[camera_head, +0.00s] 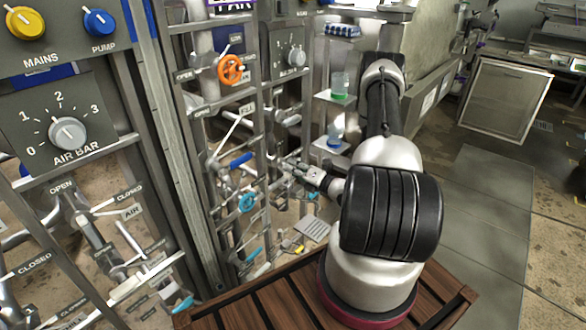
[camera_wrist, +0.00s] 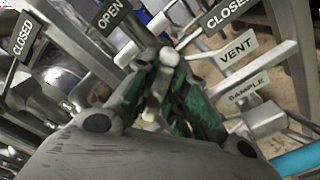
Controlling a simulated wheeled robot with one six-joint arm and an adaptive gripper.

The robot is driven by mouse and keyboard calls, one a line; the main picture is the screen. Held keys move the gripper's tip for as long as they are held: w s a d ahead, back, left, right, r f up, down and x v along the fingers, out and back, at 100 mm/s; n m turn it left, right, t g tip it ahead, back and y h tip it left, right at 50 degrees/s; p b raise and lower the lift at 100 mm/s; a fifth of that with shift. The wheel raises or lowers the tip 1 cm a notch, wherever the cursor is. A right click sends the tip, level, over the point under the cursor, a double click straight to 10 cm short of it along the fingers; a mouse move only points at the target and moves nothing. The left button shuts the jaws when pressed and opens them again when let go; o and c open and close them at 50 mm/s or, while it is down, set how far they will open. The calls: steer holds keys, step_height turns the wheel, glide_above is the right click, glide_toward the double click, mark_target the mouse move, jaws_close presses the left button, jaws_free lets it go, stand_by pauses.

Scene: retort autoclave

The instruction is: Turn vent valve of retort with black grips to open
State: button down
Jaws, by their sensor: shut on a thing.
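My gripper (camera_head: 298,168) reaches into the middle valve rack in the head view. In the wrist view its green-padded fingers (camera_wrist: 163,88) are shut around a pale, round-ended valve handle (camera_wrist: 169,57). The VENT plate (camera_wrist: 238,51) is just right of the handle. An OPEN plate (camera_wrist: 111,15) is at upper left and a CLOSED plate (camera_wrist: 227,11) at upper right. The fingers cover most of the handle, so its exact angle is hard to tell. I cannot make out the retort's black grips.
The SAMPLE plate (camera_wrist: 248,89) sits below VENT. In the head view, a blue wheel (camera_head: 247,202), an orange wheel (camera_head: 231,69) and a blue-gripped lever (camera_head: 240,160) are close by. Shelves with bottles (camera_head: 340,85) stand beside my arm. Floor at right is clear.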

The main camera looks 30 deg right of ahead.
steer(key=n, duration=0.6)
steer(key=shift+a+r, duration=0.1)
steer(key=n, duration=0.5)
steer(key=shift+s+a+n, duration=0.1)
steer(key=shift+a+n, duration=0.05)
steer(key=shift+n, duration=0.15)
stand_by(0.4)
steer(key=c, duration=1.4)
jaws_free()
steer(key=shift+c, duration=0.2)
steer(key=v, duration=1.2)
